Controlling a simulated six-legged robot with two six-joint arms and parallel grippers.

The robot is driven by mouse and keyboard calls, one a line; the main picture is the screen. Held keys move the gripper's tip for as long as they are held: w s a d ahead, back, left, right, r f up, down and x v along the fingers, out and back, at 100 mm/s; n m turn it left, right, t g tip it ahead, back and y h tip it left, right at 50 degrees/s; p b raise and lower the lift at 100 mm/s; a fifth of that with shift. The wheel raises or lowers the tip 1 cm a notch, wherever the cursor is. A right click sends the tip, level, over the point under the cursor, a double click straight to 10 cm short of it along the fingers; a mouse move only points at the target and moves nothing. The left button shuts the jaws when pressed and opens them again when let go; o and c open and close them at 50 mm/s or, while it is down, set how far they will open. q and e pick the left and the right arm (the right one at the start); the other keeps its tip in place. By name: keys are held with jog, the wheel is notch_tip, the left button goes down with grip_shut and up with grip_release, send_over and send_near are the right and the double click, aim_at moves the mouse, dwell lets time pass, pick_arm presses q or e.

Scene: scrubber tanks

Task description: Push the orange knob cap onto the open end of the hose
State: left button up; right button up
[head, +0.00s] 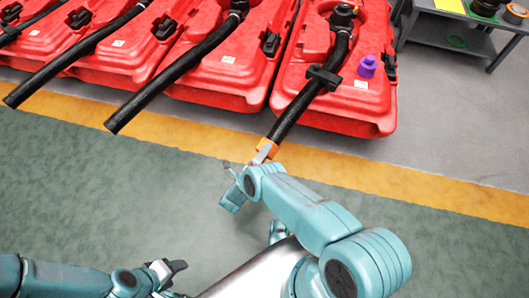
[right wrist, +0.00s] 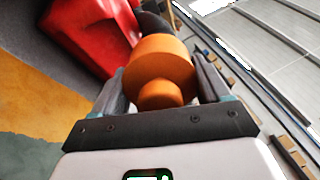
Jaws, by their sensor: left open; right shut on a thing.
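The orange knob cap (head: 267,144) is at the open lower end of the black ribbed hose (head: 293,110), which hangs from the rightmost red tank. My right gripper (head: 263,153) is shut on the cap. In the right wrist view the cap (right wrist: 158,62) sits between both fingers of this gripper (right wrist: 160,78), with its small knob towards me. The dark hose (right wrist: 151,22) shows right behind the cap, in line with it. The cap hides the hose end, so I cannot tell how far it is on. My left gripper (head: 176,268) is open and empty, low at the left.
The rightmost red tank (head: 300,78) carries a purple cap (head: 367,66). Several more red tanks with black hoses (head: 130,108) stand to the left. A grey table (head: 455,42) stands at the top right. The green floor and yellow stripe (head: 420,188) are clear.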

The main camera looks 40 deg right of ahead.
jog(key=shift+w+d, duration=0.1)
jog(key=shift+d, duration=0.15)
jog(key=shift+b+x, duration=0.5)
jog(key=shift+x, duration=0.75)
jog(key=o, duration=1)
jog(key=shift+o, duration=0.2)
jog(key=shift+a, duration=0.1)
